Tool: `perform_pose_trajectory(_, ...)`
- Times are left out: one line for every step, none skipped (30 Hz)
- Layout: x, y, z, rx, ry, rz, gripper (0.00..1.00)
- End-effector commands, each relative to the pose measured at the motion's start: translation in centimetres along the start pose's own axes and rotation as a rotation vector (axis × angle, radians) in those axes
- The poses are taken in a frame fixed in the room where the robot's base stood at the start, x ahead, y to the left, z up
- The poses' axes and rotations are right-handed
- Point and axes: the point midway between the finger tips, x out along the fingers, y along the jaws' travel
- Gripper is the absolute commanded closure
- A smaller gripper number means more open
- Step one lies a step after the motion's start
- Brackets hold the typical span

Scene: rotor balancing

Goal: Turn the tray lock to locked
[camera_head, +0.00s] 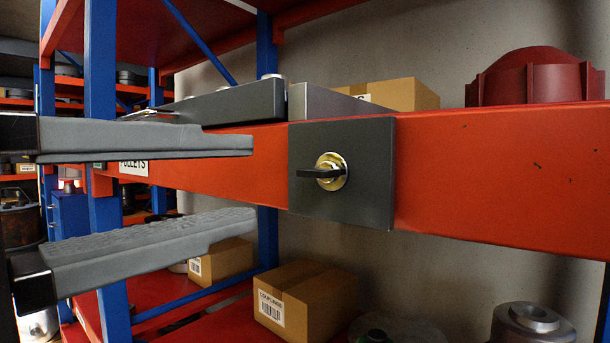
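The tray lock (332,171) is a round brass piece with a dark, flat lever pointing left, about horizontal. It sits on a dark grey square plate (365,203) on the front of the orange shelf beam. My gripper (240,185) is to the left of the lock, its two grey fingers one above the other with a wide gap. It is open and nothing is between the fingers. The fingertips appear apart from the lock lever in the picture; the exact depth gap I cannot tell. A dark grey tray (225,105) lies on the shelf above the beam, partly hidden by the upper finger.
The orange beam (500,175) runs across to the right. A dark red housing (535,78) and a cardboard box (402,94) stand on the shelf above. Cardboard boxes (305,298) and a grey metal part (532,322) are below. Blue uprights (101,100) stand at left.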

Motion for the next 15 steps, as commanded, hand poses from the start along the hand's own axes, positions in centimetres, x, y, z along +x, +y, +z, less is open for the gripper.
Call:
perform_pose_trajectory(0.0,-0.1,-0.2,0.014,0.004,0.010,0.73)
perform_pose_trajectory(0.1,-0.2,-0.3,0.018,0.007,0.014,0.73)
perform_pose_trajectory(0.4,-0.2,-0.4,0.021,0.009,0.016,0.73)
perform_pose_trajectory(0.6,-0.3,-0.4,0.022,0.010,0.017,0.73)
perform_pose_trajectory(1.0,-0.3,-0.4,0.022,0.010,0.017,0.73)
perform_pose_trajectory(1.6,-0.3,-0.4,0.020,0.011,0.016,0.73)
perform_pose_trajectory(2.0,-0.3,-0.4,0.020,0.011,0.016,0.73)
perform_pose_trajectory(2.5,-0.3,-0.4,0.020,0.011,0.016,0.73)
perform_pose_trajectory(3.2,-0.4,-0.4,0.020,0.010,0.016,0.73)
perform_pose_trajectory(3.6,-0.4,-0.4,0.020,0.010,0.016,0.73)
perform_pose_trajectory(4.1,-0.3,-0.4,0.019,0.011,0.015,0.73)
perform_pose_trajectory(4.7,-0.3,-0.4,0.018,0.010,0.015,0.73)
perform_pose_trajectory(5.1,-0.3,-0.4,0.018,0.010,0.015,0.73)
perform_pose_trajectory(5.5,-0.3,-0.4,0.018,0.010,0.014,0.73)
perform_pose_trajectory(6.0,-0.3,-0.4,0.018,0.010,0.014,0.73)
